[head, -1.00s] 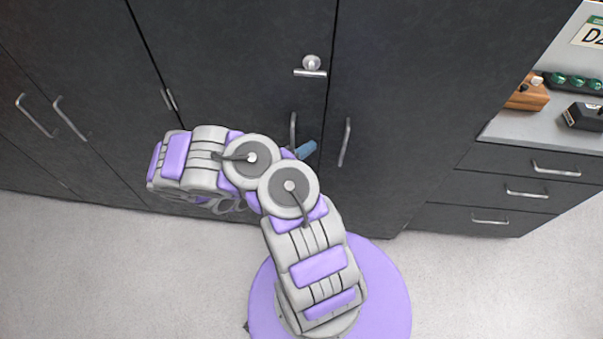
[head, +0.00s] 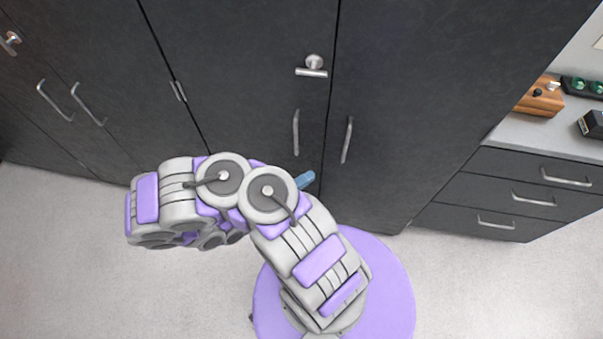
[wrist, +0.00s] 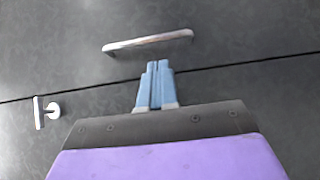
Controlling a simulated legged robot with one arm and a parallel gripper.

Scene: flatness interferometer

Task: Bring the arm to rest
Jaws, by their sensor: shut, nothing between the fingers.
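My gripper (wrist: 157,70) shows in the wrist view with its two blue fingers together and nothing between them. A silver bar handle (wrist: 148,42) on a dark cabinet door lies just beyond the fingertips in that view; I cannot tell the exact gap. In the head view my arm is folded in front of the cabinet. A blue piece of my gripper (head: 305,180) shows just past the arm's joint, and the rest of the gripper is hidden behind the arm.
Dark cabinet doors (head: 255,60) fill the back, shut, with a silver latch (head: 312,66) and bar handles (head: 346,140). Drawers (head: 520,180) under a grey counter stand at the right. On it are a wooden block (head: 540,100) and green-knobbed item (head: 580,85). Pale floor (head: 70,270) is clear at left.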

